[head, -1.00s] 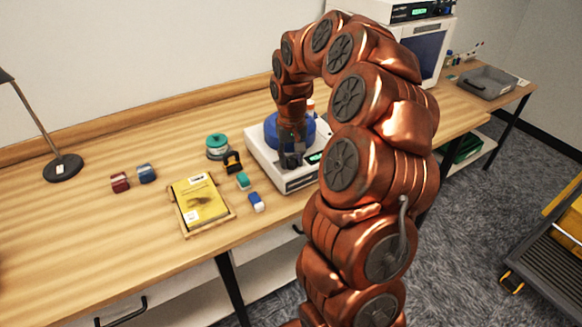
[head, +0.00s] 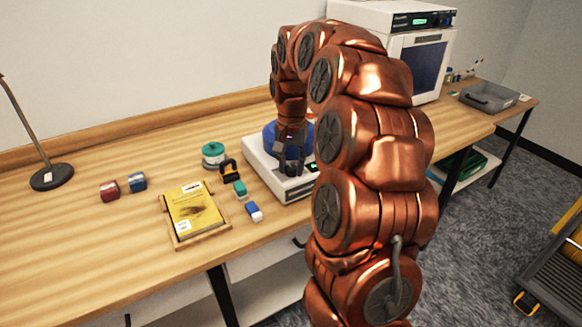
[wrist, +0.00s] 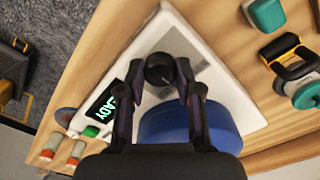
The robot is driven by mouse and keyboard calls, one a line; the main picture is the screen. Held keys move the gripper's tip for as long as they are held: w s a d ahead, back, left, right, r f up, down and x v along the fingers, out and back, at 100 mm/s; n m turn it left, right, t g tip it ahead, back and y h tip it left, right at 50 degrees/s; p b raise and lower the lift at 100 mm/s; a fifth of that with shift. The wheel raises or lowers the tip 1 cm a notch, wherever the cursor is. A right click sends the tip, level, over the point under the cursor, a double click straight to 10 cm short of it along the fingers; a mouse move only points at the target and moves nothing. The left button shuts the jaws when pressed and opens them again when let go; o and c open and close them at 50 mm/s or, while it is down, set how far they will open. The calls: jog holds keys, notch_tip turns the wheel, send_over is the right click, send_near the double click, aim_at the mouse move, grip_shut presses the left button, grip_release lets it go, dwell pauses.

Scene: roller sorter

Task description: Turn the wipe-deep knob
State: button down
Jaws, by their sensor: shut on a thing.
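A black round knob (wrist: 159,69) sits on the top face of a white device (wrist: 228,92). The device also stands on the bench in the head view (head: 256,160). My gripper (wrist: 168,82) is shut on the knob, with a finger at each side of it, in the wrist view. In the head view my gripper (head: 291,165) points down over the device's front and hides the knob. The device has a blue round part (wrist: 190,128) and a dark display (wrist: 106,107) with green letters ending in "ADY". A green button (wrist: 90,131) is beside the display.
A yellow book (head: 193,211) in a wooden tray, a teal-lidded round container (head: 213,154), a black-and-yellow item (head: 229,171) and small blocks lie left of the device. A lamp (head: 52,177) stands far left. A white cabinet machine (head: 418,66) stands behind my arm.

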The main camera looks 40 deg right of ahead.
aim_at(291, 167)
jog(key=c, duration=0.8)
grip_release()
jog(key=shift+o, duration=0.2)
jog(key=shift+r, duration=0.1)
notch_tip(291, 167, up, 12)
dwell(0.4)
